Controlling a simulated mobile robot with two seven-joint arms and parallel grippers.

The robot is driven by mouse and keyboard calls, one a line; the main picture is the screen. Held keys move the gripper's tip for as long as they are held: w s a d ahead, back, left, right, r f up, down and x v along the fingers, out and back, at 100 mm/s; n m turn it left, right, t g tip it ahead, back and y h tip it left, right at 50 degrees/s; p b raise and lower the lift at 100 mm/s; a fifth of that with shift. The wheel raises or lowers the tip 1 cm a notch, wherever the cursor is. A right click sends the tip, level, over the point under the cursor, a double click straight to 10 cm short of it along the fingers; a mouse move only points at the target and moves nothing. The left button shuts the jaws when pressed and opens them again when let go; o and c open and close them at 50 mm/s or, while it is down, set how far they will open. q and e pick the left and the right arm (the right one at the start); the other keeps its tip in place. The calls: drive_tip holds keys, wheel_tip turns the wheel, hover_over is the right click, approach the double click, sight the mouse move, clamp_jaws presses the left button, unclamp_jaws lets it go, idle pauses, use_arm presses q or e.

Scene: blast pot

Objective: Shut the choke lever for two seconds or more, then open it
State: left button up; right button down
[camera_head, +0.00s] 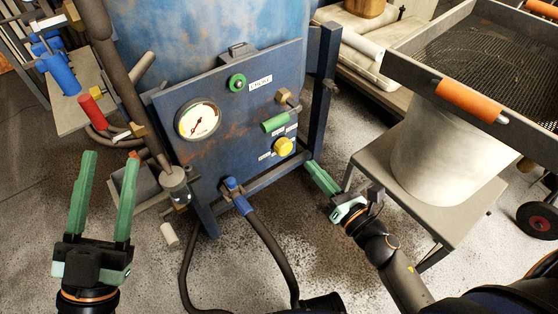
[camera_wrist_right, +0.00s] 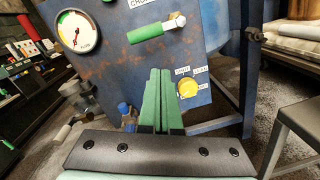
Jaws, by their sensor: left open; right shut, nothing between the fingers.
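The blue panel (camera_head: 215,150) on the blast pot carries a lever with a green grip (camera_head: 275,122), which also shows in the right wrist view (camera_wrist_right: 148,33). There the grip lies nearly level, pointing left from its metal pivot. A CHOKE label (camera_head: 261,83) sits above it, beside a round green knob (camera_head: 237,83). I cannot tell whether the choke is open or shut. My right gripper (camera_head: 322,178) is shut and empty, below and right of the lever, apart from it; its fingers fill the lower middle of the wrist view (camera_wrist_right: 158,85). My left gripper (camera_head: 103,185) is open and empty at left.
A blue-handled valve (camera_head: 235,190) and hose are at the panel's foot. A grey stand with a white bucket (camera_head: 445,155) is at right. A blue post (camera_head: 323,90) edges the panel.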

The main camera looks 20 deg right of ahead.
sight(280, 114)
use_arm(q)
drive_tip(key=s+m+h+b, duration=0.1)
drive_tip(key=s, duration=0.1)
drive_tip(key=s+r+m+h+b, duration=0.1)
drive_tip(key=s+h, duration=0.1)
drive_tip(key=shift+m+h+b, duration=0.3)
drive_tip(key=shift+b, duration=0.05)
use_arm(e)
drive_tip(key=f+n, duration=0.1)
drive_tip(key=a+f+n+y, duration=0.1)
drive_tip(key=n, duration=0.3)
drive_tip(key=shift+s+a+f, duration=0.15)
drive_tip(key=shift+f, duration=0.25)
use_arm(q)
drive_tip(key=shift+w, duration=0.1)
drive_tip(key=r+p, duration=0.4)
drive_tip(key=shift+a+r, duration=0.25)
drive_tip(key=shift+a, duration=0.05)
use_arm(e)
drive_tip(key=w+a+r, duration=0.3)
drive_tip(key=w+r, duration=0.1)
drive_tip(key=w, duration=0.6)
drive_tip(key=shift+a+r, duration=0.2)
drive_tip(key=shift+a, duration=0.15)
use_arm(q)
drive_tip(key=shift+t, duration=0.3)
